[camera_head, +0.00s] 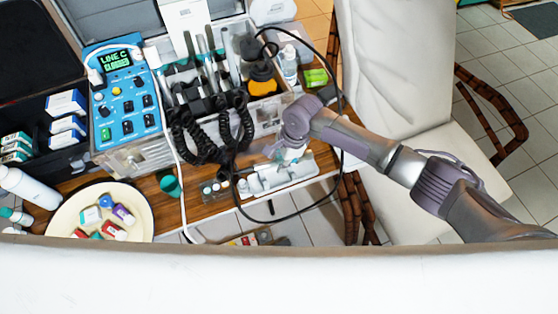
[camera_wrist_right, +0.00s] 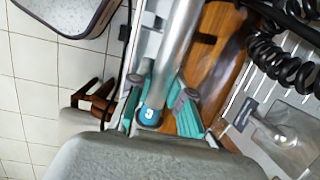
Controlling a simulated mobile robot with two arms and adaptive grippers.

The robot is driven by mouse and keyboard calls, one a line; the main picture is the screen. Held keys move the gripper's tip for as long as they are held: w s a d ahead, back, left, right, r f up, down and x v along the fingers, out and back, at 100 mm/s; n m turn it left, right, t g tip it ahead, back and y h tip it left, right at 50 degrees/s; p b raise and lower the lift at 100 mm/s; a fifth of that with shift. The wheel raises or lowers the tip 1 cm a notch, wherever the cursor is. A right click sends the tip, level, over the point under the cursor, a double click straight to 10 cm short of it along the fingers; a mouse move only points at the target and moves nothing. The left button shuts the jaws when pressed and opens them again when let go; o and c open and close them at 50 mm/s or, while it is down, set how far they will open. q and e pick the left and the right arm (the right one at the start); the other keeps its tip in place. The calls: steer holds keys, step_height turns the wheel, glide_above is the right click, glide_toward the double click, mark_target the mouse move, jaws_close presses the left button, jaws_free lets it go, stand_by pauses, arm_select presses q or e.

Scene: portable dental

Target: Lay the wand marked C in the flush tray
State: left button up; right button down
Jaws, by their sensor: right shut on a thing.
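My right gripper (camera_head: 279,152) is above the white tray (camera_head: 300,171), which is likely the flush tray, on the wooden table. In the right wrist view its fingers (camera_wrist_right: 165,100) are shut around a silver wand (camera_wrist_right: 177,50). The wand's blue end cap (camera_wrist_right: 151,114) carries a small white mark that looks like a C but is rotated. I cannot tell whether the wand touches the tray. Several other wands (camera_head: 212,58) stand in the open case behind. My left gripper is not in view.
A blue control box (camera_head: 125,105) reads "LINE C CLOSED". Black coiled cords (camera_head: 240,125) hang in front of the open case (camera_head: 268,112), and a black cable loops around the tray. A white chair (camera_head: 395,75) stands right.

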steer(key=shift+d+b+x, duration=0.15)
steer(key=shift+b+x, duration=0.6)
steer(key=shift+b, duration=0.1)
steer(key=shift+d+b+x, duration=0.2)
steer(key=shift+b+x, duration=0.5)
steer(key=shift+b, duration=0.1)
steer(key=shift+w+r, duration=0.1)
steer(key=shift+r, duration=0.05)
steer(key=shift+p, duration=0.35)
steer(key=shift+f, duration=0.4)
steer(key=shift+f+p, duration=0.1)
steer(key=shift+p, duration=0.5)
steer(key=shift+f, duration=0.15)
steer(key=shift+f, duration=0.6)
